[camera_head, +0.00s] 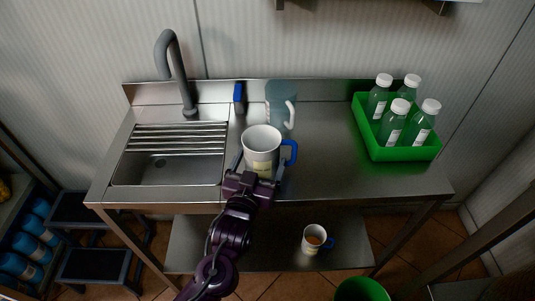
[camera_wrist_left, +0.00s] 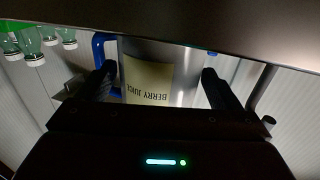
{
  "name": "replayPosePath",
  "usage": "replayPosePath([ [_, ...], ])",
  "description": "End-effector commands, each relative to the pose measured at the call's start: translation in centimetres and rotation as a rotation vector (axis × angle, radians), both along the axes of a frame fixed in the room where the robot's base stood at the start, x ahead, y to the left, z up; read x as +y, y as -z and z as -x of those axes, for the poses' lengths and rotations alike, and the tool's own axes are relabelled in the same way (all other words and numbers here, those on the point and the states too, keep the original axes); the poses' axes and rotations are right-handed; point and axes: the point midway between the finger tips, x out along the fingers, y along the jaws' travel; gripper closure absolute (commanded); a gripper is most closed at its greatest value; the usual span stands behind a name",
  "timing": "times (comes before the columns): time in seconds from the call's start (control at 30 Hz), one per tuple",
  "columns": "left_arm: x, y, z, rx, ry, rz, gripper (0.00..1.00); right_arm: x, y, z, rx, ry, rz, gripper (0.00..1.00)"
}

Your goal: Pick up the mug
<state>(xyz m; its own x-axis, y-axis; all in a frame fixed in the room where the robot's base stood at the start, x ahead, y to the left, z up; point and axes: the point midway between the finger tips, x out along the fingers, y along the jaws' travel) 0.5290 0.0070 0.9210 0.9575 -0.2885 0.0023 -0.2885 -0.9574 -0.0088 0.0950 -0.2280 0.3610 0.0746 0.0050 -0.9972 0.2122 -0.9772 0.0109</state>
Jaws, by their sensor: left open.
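A white mug (camera_head: 261,143) with a blue handle on its right stands upright near the front edge of the steel counter. In the left wrist view the mug (camera_wrist_left: 185,75) appears upside down with a pale "BERRY JUICE" label. My left gripper (camera_head: 258,170) is open, with one finger on each side of the mug; contact cannot be told. My gripper hides the mug's base. A second white mug (camera_head: 313,239) with a blue handle and brownish contents stands on the lower shelf. My right gripper is not in view.
A bluish jug (camera_head: 281,103) stands behind the mug, near a blue item (camera_head: 239,97). A green crate (camera_head: 407,153) with several bottles is at the right, the sink (camera_head: 168,169) and tap (camera_head: 176,70) at the left. Counter between mug and crate is clear.

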Motion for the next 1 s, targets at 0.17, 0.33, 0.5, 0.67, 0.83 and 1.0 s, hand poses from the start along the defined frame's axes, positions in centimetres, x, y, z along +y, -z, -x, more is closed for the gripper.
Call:
replayPosePath([
  [0.17,-0.6,-0.2,-2.1,-0.001,0.000,0.000,0.14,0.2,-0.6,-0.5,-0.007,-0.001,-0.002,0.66],
  [0.33,-0.7,-0.1,-2.4,0.000,0.000,0.001,0.14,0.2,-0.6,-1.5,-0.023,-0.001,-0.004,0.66],
  [0.5,-0.7,0.0,-2.4,0.000,0.000,0.001,0.23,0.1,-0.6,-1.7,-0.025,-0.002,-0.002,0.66],
  [0.67,-0.7,0.0,-2.3,0.000,0.000,0.001,0.44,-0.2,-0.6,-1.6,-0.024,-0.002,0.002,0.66],
  [0.83,-0.7,-0.2,-2.4,-0.002,0.000,0.002,0.55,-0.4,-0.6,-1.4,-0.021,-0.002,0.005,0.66],
  [1.0,-0.7,-0.2,-2.4,-0.002,0.000,0.002,0.55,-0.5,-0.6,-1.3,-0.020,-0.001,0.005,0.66],
])
